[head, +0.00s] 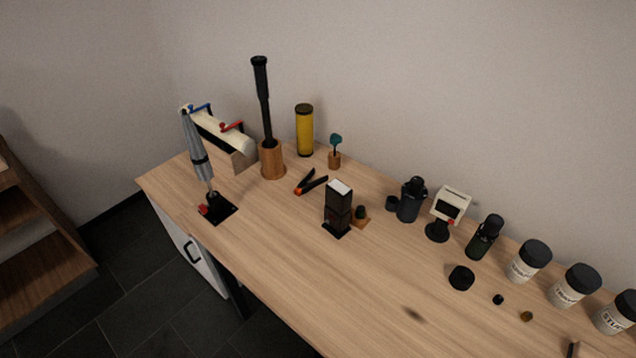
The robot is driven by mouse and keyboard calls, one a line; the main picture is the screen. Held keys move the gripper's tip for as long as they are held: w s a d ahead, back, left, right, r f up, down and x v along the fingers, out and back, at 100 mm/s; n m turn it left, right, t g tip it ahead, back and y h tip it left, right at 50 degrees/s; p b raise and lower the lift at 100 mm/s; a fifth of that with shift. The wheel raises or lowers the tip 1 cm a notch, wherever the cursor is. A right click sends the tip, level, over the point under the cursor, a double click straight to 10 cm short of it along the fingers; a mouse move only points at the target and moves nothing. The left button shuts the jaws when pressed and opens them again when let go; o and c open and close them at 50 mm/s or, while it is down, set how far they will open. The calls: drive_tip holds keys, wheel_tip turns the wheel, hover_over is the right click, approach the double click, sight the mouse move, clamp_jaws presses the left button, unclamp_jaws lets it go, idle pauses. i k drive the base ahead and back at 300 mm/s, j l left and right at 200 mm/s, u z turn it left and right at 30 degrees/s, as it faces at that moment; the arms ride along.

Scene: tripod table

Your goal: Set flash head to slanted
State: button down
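A black box-shaped unit that looks like the flash (338,212) stands upright on a small black foot near the middle of the table. Its upper part, which looks like the flash head (340,190), is in line with the body, with a pale panel facing up. Any hinge between head and body is too small to make out. My gripper is not in view. A dark smudge, perhaps a shadow, lies on the bare wood at the front middle.
The wooden table (300,255) carries a small wooden stand (361,222) close right of the flash and orange-black pliers (311,182) behind it. Black bottles, a white-headed device (451,204) and lidded cups (529,262) line the right. The front middle is mostly clear.

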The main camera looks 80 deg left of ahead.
sight(339, 196)
drive_tip(key=u, duration=2.5)
